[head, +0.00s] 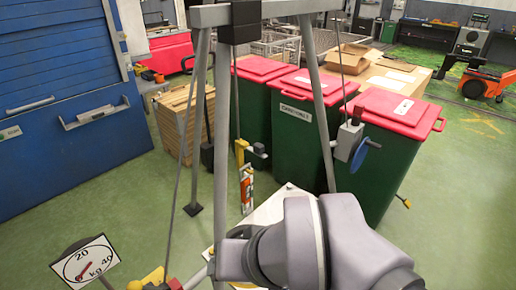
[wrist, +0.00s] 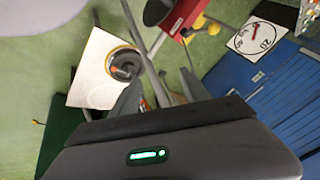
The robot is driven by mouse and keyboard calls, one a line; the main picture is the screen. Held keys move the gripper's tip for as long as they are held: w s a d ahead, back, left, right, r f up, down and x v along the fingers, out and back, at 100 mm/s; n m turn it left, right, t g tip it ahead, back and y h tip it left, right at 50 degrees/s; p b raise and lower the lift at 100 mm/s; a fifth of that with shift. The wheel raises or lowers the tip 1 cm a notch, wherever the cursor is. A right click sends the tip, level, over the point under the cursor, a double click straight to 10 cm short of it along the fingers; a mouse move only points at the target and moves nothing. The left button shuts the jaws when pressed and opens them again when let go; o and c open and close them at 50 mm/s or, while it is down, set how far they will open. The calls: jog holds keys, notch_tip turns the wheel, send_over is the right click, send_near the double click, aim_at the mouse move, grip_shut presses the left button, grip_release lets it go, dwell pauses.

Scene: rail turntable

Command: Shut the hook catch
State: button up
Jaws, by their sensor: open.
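A yellow and orange fitting (head: 244,172) with metal parts hangs on a line inside the tripod frame in the head view. It is too small there to tell whether it holds the hook catch or how the catch stands. In the wrist view my gripper (wrist: 161,88) is open, its two dark fingers apart with no object clearly held between them. A dark ring-shaped part (wrist: 125,63) with an orange spot lies beyond the left finger, over a white board (wrist: 92,75). In the head view my arm hides the gripper.
Tripod legs (head: 222,130) stand close to my arm. A grey block with a blue wheel (head: 366,155) is on the right leg. Red-lidded green bins (head: 385,150) stand behind. A dial (head: 85,262) stands front left. Green floor (head: 110,200) is clear at left, before a blue shutter (head: 60,110).

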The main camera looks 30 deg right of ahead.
dwell(0.4)
